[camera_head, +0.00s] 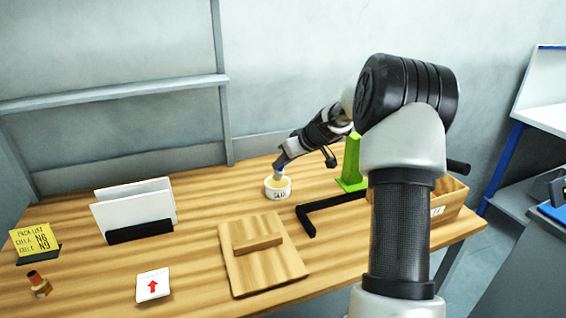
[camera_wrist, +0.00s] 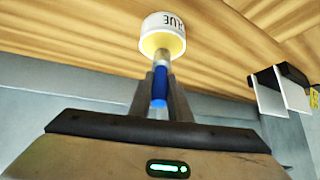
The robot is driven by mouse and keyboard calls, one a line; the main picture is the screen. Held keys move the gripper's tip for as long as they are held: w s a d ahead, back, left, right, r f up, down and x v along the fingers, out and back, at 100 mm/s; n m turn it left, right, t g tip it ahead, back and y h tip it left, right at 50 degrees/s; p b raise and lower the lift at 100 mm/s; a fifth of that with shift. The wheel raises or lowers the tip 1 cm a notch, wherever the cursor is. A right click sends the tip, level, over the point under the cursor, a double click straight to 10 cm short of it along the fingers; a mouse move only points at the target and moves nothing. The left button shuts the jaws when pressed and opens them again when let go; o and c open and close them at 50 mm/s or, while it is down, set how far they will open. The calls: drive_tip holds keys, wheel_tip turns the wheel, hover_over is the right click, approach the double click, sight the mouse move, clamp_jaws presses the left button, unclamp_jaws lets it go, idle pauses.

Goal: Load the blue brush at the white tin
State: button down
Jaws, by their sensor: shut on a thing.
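The white tin (camera_head: 277,193) stands on the wooden table, left of my arm; its label reads GLUE in the wrist view (camera_wrist: 162,22), and its inside looks pale yellow. My gripper (camera_head: 279,167) is above the tin, pointing down. In the wrist view my gripper (camera_wrist: 160,82) is shut on the blue brush (camera_wrist: 159,90). The brush's blue handle sits between the fingers and its metal collar (camera_wrist: 161,57) points into the tin's mouth. The brush tip is hidden at the tin; I cannot tell how deep it reaches.
A black angled bar (camera_head: 307,222), a green stand (camera_head: 351,165) and a wooden box (camera_head: 447,208) are to the right. White panels in a black holder (camera_head: 140,232) stand left. A red-arrow card (camera_head: 153,285) lies front left.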

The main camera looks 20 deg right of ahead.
drive_tip(key=shift+f+b, duration=0.55)
drive_tip(key=shift+b, duration=0.15)
idle(0.5)
drive_tip(key=shift+s+f+b, duration=0.15)
drive_tip(key=shift+f+b, duration=0.15)
drive_tip(key=shift+b, duration=0.2)
idle(2.0)
drive_tip(key=shift+r, duration=0.15)
drive_tip(key=shift+r+p, duration=1.45)
drive_tip(key=shift+r, duration=2.15)
drive_tip(key=shift+a, duration=0.1)
